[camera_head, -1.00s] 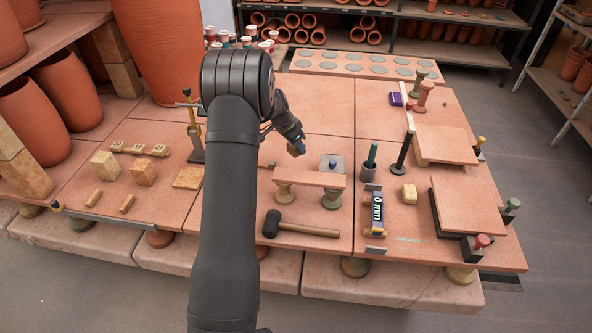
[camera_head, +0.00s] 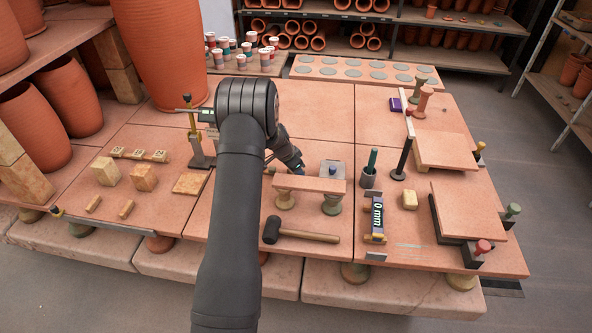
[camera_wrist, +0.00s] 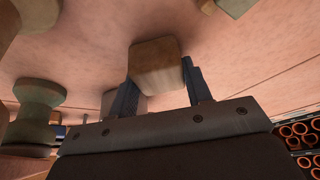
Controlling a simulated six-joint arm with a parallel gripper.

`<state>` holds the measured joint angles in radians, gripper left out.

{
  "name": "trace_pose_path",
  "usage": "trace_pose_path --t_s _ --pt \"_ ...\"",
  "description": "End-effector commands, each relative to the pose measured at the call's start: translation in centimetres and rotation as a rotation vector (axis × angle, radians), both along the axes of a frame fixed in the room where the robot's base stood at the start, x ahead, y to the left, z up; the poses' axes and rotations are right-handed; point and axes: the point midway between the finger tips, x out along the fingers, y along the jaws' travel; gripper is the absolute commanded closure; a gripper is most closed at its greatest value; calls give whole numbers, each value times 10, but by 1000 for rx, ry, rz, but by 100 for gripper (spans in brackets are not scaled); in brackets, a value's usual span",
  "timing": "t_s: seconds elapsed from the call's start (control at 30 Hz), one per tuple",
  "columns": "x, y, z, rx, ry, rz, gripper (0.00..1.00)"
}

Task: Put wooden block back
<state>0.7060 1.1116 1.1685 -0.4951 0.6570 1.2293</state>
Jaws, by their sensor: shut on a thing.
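My gripper (camera_wrist: 157,88) is shut on a wooden block (camera_wrist: 157,66) in the wrist view, with one dark finger at each side of it. In the head view my gripper (camera_head: 297,169) is low, just behind the raised clay plank (camera_head: 310,184). The held block cannot be made out there. Two larger tan blocks, a left one (camera_head: 106,171) and a right one (camera_head: 143,178), stand at the left of the table. A small pale block (camera_head: 410,199) lies on the right slab.
The plank rests on two spool stands, with a mallet (camera_head: 300,235) in front. A height gauge (camera_head: 196,135) stands left of my arm. A dark cup (camera_head: 368,178), a black post (camera_head: 403,160) and raised clay slabs (camera_head: 470,208) stand to the right. Clear slab lies behind the plank.

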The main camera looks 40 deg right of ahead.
Motion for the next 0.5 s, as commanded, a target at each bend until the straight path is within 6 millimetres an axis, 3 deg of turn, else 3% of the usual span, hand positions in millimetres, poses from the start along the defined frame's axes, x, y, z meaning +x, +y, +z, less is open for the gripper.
trace_pose_path --t_s 0.03,0.07,0.17,0.5 --pt "0 0 -2 0 0 0 78" --pt "0 0 -2 0 0 0 51" --pt "0 0 -2 0 0 0 33" --pt "0 0 2 0 0 0 33"
